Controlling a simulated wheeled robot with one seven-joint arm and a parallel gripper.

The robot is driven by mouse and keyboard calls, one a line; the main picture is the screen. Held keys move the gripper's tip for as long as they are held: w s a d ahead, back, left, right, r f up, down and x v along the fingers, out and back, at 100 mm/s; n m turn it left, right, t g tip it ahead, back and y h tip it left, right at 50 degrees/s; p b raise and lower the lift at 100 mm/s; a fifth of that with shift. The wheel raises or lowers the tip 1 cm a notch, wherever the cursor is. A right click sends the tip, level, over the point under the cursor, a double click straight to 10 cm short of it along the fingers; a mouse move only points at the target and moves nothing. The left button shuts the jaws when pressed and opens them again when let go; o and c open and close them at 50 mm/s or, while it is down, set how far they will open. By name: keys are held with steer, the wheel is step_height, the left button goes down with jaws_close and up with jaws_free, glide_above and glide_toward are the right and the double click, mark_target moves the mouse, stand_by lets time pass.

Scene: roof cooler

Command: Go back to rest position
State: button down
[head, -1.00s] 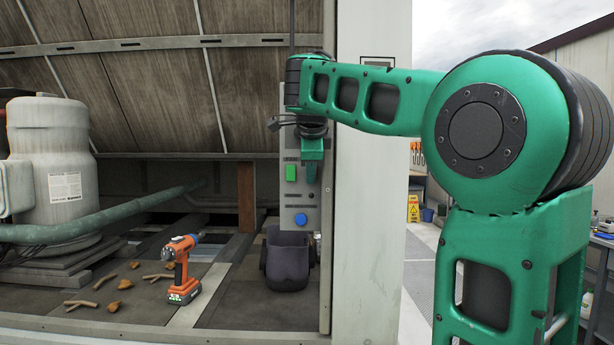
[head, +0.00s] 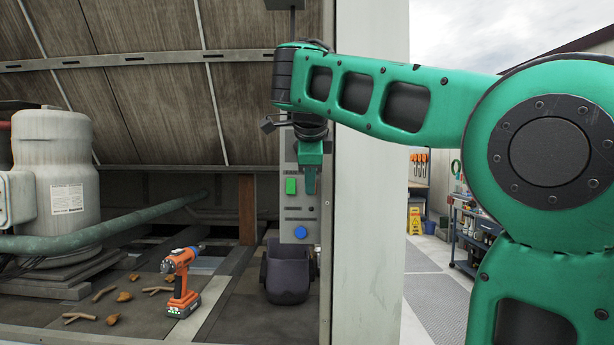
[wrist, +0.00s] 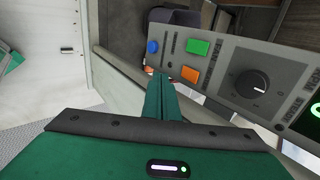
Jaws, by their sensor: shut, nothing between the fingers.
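My green arm reaches in from the right in the head view. My gripper (head: 310,182) points down in front of the grey control panel (head: 299,222). In the wrist view the two green fingers of my gripper (wrist: 162,90) lie together, shut with nothing held. The panel in the wrist view (wrist: 225,70) carries a blue button, a green button, an orange button and a black knob (wrist: 251,84). The fingertips overlap the panel's edge in that view; I cannot tell the gap. In the head view the green button (head: 291,186) and blue button (head: 300,231) show beside and below the gripper.
A dark bin (head: 287,277) stands below the panel. An orange drill (head: 180,280) stands on the cooler floor near scattered twigs and leaves. A pale post (head: 368,250) stands right of the panel, under my arm. A grey tank (head: 52,180) and a green pipe (head: 100,242) are at left.

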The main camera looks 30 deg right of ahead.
steer(key=s+a+r, duration=0.2)
steer(key=s+r, duration=0.1)
steer(key=s, duration=0.1)
steer(key=shift+s+a, duration=0.1)
steer(key=shift+a, duration=0.3)
steer(key=s+d+f+n+g+y, duration=0.1)
steer(key=s+d+f+n+g, duration=0.3)
steer(key=f, duration=0.6)
steer(key=s+d+f+n, duration=0.3)
steer(key=s+f+n, duration=0.35)
steer(key=f, duration=0.45)
steer(key=s+a+f+n+g+y, duration=0.1)
steer(key=s+a+f+n+y, duration=0.1)
steer(key=s+f, duration=0.6)
steer(key=s+a+f+n+g+y, duration=0.2)
steer(key=s+a+f+n, duration=0.2)
steer(key=f, duration=0.8)
steer(key=s+n, duration=0.2)
steer(key=s, duration=0.2)
steer(key=shift+s+f, duration=0.2)
steer(key=shift+s, duration=0.15)
steer(key=shift+w+f, duration=0.2)
steer(key=shift+w, duration=0.45)
